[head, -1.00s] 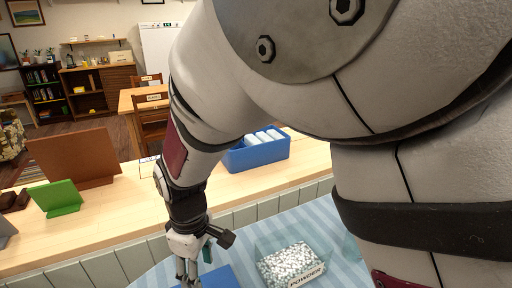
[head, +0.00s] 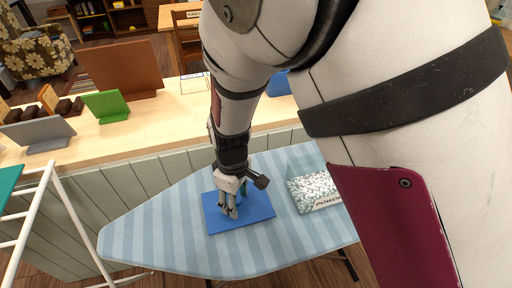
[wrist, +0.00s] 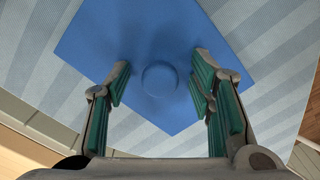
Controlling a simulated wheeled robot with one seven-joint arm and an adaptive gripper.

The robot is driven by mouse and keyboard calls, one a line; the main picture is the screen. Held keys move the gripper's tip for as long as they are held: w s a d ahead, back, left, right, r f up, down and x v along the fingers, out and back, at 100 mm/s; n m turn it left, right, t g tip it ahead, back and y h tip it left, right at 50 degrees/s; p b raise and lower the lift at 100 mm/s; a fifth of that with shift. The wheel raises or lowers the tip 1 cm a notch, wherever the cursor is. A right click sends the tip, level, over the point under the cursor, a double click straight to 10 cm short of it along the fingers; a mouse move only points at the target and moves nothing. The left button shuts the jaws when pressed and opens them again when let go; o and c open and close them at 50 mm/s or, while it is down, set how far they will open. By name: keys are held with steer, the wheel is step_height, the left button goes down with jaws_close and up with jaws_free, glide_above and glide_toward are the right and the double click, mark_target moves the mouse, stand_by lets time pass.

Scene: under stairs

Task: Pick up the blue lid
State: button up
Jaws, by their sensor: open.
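The blue lid (head: 252,219) is a flat square that lies on the striped ironing board in the head view. The wrist view shows its top face (wrist: 158,40) with a low round knob (wrist: 160,80) in the middle. My gripper (head: 231,211) is over the lid. In the wrist view my gripper (wrist: 160,84) is open, with one green-padded finger on each side of the knob and a gap to it on both sides. In the head view my gripper hides part of the lid. I cannot tell whether the fingertips touch the lid.
The ironing board (head: 150,232) has bare room left of the lid. A clear box labelled powder (head: 312,190) stands to the right. Behind is a wooden counter (head: 150,120) with a green stand (head: 107,105) and a brown board (head: 122,68). A white rack (head: 30,225) stands at left.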

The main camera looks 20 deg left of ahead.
jaws_close()
steer(key=shift+r, duration=0.2)
steer(key=shift+r+p, duration=0.5)
steer(key=shift+r, duration=0.15)
step_height(320, 180, up, 2)
steer(key=shift+s+r+p, duration=0.1)
steer(key=shift+r+p, duration=0.15)
steer(key=shift+p, duration=0.45)
steer(key=s+d+p, duration=0.2)
steer(key=s, duration=0.2)
steer(key=s+d+p, duration=0.2)
steer(key=s+p, duration=0.1)
steer(key=s, duration=0.2)
steer(key=s+d+r+p, duration=0.1)
steer(key=s+d+p, duration=0.1)
steer(key=s, duration=0.3)
steer(key=shift+s+d, duration=0.2)
steer(key=shift+d, duration=0.15)
steer(key=shift+f, duration=0.1)
